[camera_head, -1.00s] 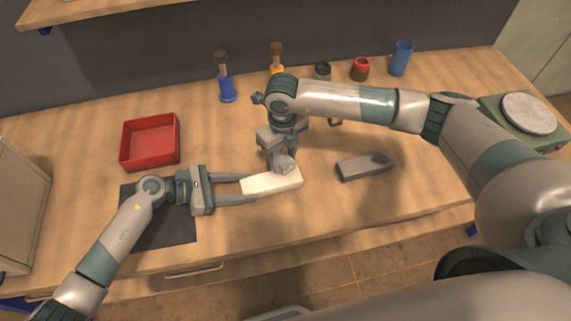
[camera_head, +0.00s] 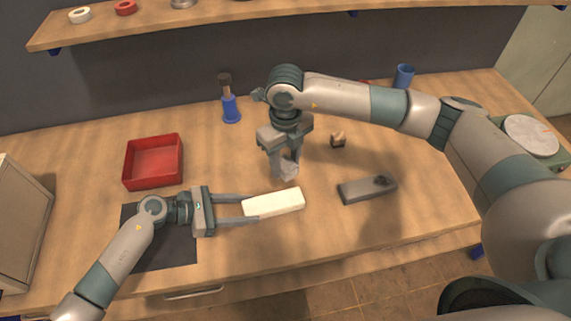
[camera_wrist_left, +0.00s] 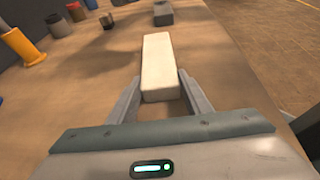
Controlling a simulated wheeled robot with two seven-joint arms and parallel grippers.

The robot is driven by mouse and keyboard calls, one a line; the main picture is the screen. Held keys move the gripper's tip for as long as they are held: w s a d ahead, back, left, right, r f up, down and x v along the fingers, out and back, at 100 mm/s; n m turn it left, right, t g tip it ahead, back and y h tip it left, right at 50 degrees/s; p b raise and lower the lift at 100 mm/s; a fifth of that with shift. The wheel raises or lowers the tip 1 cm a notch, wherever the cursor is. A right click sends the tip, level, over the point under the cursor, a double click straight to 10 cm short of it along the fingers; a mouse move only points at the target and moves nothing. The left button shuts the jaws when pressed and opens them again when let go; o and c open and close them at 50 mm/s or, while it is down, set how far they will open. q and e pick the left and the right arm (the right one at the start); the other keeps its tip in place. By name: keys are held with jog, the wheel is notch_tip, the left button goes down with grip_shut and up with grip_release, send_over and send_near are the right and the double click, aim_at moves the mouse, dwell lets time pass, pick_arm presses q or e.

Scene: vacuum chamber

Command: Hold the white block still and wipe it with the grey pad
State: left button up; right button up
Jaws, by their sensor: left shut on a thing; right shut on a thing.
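The white block (camera_head: 276,203) lies on the bench in the head view, long side running left to right. My left gripper (camera_head: 245,208) is shut on its left end, one finger along each side; the left wrist view also shows the block (camera_wrist_left: 158,66) between the fingers (camera_wrist_left: 158,94). My right gripper (camera_head: 286,168) points down just behind the block, shut on the grey pad (camera_head: 289,170). The pad is crumpled and partly hidden by the fingers. It appears raised and apart from the block's top.
A grey block-like tool (camera_head: 365,190) lies to the right. A red tray (camera_head: 153,162) and a dark mat (camera_head: 165,250) are at left. A blue bottle with a brush (camera_head: 231,108) stands behind. A small brown item (camera_head: 338,140) and a blue cup (camera_head: 403,76) are farther right.

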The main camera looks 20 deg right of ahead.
pick_arm(q)
jog(key=o, duration=1.4)
jog(key=v, duration=1.2)
jog(key=shift+f, duration=0.1)
